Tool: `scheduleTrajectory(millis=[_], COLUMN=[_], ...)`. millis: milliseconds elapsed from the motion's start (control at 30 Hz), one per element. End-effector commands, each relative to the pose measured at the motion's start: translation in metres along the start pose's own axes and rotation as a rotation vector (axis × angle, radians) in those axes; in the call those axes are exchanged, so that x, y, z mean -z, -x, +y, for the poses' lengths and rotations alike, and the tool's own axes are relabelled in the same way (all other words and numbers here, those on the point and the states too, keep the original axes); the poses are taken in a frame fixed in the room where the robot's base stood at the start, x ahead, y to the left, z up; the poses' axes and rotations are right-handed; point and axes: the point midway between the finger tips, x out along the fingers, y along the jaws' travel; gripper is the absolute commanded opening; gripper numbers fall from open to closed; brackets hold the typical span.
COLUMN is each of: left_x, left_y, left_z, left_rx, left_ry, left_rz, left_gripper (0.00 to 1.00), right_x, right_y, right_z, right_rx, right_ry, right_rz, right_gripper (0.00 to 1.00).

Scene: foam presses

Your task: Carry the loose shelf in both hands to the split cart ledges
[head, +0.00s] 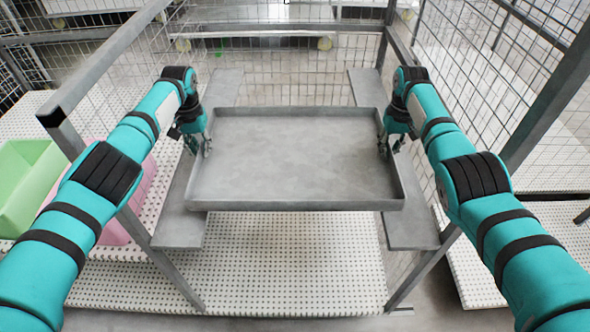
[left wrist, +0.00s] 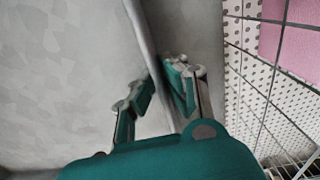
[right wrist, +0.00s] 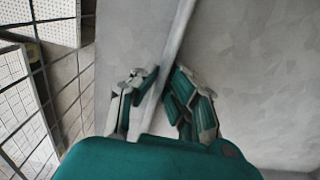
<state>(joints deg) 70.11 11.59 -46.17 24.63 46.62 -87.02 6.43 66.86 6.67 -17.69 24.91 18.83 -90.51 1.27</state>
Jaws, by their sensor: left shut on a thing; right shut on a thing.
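The loose shelf (head: 295,160) is a grey metal tray with a low raised rim. It lies level between the two cart ledges, the left ledge (head: 180,228) and the right ledge (head: 412,228), its side edges over or close to their inner parts. Whether it rests on them or hangs just above, I cannot tell. My left gripper (head: 207,146) is shut on the shelf's left rim, one finger each side, as the left wrist view (left wrist: 155,95) shows. My right gripper (head: 385,146) is shut on the right rim, also seen in the right wrist view (right wrist: 158,90).
The cart has grey posts (head: 120,60) and wire mesh sides (head: 300,75). A white perforated deck (head: 290,270) lies below the shelf. A green bin (head: 25,185) and a pink bin (head: 135,200) stand left, outside the mesh. The gap between the ledges in front of the shelf is clear.

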Motion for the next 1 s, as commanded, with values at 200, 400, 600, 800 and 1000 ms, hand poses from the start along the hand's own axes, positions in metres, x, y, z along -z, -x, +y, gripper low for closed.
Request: scheduleTrajectory(millis=[200,400,600,800,1000], left_x=[0.001,0.001,0.001,0.001,0.001], left_y=[-0.002,-0.011,-0.023,-0.035,-0.048], left_z=[-0.002,-0.002,-0.002,-0.002,-0.002], left_rx=[0.002,0.003,0.003,0.003,0.003], left_ry=[0.001,0.001,0.001,0.001,0.001], left_rz=[0.002,0.002,0.002,0.002,0.002], left_gripper=[0.00,0.00,0.00,0.00,0.00], right_x=[0.001,0.001,0.001,0.001,0.001], right_y=[-0.002,-0.011,-0.023,-0.035,-0.048], right_z=[0.002,0.002,0.002,0.002,0.002], right_rx=[-0.003,-0.003,-0.003,-0.003,-0.003], right_ry=[-0.001,-0.002,-0.002,-0.002,-0.002], right_rz=[0.003,0.002,0.002,0.003,0.003], right_gripper=[0.00,0.00,0.00,0.00,0.00])
